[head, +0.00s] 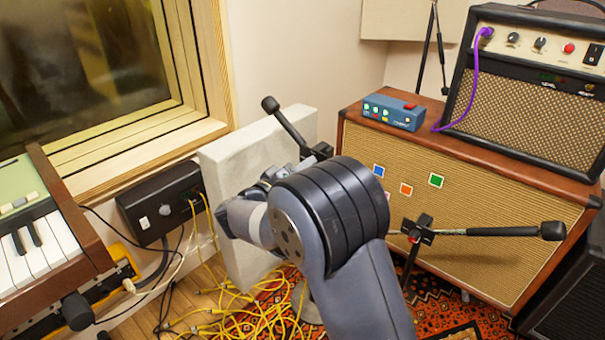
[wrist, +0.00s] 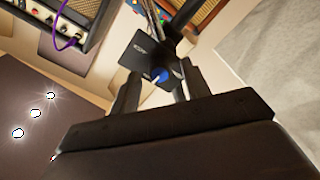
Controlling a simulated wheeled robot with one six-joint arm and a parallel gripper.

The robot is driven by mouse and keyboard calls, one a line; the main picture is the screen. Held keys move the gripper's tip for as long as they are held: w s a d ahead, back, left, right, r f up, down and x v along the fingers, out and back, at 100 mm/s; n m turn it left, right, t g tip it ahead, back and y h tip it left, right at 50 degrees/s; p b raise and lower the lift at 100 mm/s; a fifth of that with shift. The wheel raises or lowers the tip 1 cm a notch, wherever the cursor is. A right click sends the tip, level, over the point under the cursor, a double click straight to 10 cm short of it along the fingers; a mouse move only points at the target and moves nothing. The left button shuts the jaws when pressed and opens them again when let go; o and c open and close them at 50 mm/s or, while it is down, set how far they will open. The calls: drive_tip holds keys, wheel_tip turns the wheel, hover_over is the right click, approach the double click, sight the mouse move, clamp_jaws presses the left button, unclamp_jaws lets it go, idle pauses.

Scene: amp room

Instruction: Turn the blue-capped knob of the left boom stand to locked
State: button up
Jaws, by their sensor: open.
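The left boom stand's boom (head: 290,125) slants up to the left in the head view, in front of a pale panel. My arm hides most of its clutch there. In the wrist view the blue-capped knob (wrist: 160,76) shows at the lower edge of a black block (wrist: 139,53) with small, unreadable lettering. My gripper (wrist: 155,86) is open, with one dark finger on each side of the blue cap. I cannot tell whether the fingers touch it, or how far the knob is turned.
A right boom stand (head: 425,222) stands in front of the speaker cabinet (head: 480,265). A blue pedal (head: 393,111) and an amplifier (head: 530,90) sit on top. Yellow cables (head: 240,312) lie on the floor. A keyboard (head: 40,245) and a black wall box (head: 160,202) are at left.

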drive_tip(key=shift+w+d, duration=0.25)
drive_tip(key=shift+c, duration=0.5)
clamp_jaws()
